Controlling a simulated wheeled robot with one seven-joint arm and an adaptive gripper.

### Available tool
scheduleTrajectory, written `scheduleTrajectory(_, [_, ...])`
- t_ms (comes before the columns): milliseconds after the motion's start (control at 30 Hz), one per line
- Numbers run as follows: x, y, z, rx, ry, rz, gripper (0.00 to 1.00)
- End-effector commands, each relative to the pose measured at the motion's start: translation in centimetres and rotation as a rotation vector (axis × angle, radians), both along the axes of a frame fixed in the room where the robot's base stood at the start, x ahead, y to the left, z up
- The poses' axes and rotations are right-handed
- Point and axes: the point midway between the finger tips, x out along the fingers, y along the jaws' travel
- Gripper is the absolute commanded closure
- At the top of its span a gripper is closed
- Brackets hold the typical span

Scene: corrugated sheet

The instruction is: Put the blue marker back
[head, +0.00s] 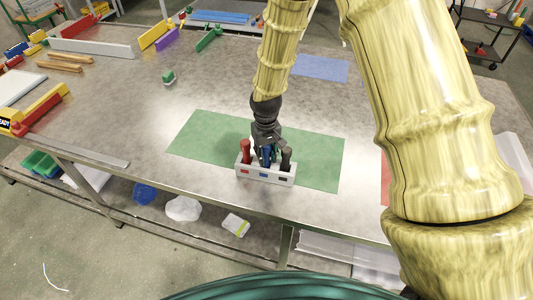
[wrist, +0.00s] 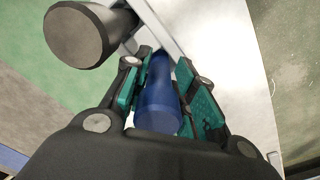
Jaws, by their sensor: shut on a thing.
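The blue marker (wrist: 158,100) is between the teal finger pads of my gripper (wrist: 162,95), which is shut on it. In the head view my gripper (head: 267,148) is over the middle of a light grey holder (head: 264,178), and the blue marker (head: 266,156) shows partly behind the fingers. The holder has red, blue and dark labels on its front. The blue marker is in line with the middle, blue label; I cannot tell how deep its lower end sits. The holder also shows in the wrist view (wrist: 150,15).
A red marker (head: 246,152) stands in the holder's left slot and a dark marker (head: 286,159) in its right slot, close beside my fingers. The dark one also shows in the wrist view (wrist: 78,35). The holder stands on a green mat (head: 200,135) near the table's front edge.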

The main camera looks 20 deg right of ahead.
Motion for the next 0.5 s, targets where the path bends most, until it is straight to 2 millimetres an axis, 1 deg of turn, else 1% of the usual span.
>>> scheduleTrajectory(433, [0.01,0.01,-0.68,0.0,-0.001,0.0,0.97])
scheduleTrajectory(467, [0.01,0.02,-0.68,0.0,-0.001,0.0,0.72])
scheduleTrajectory(500, [0.02,0.01,-0.63,0.0,-0.001,0.0,0.64])
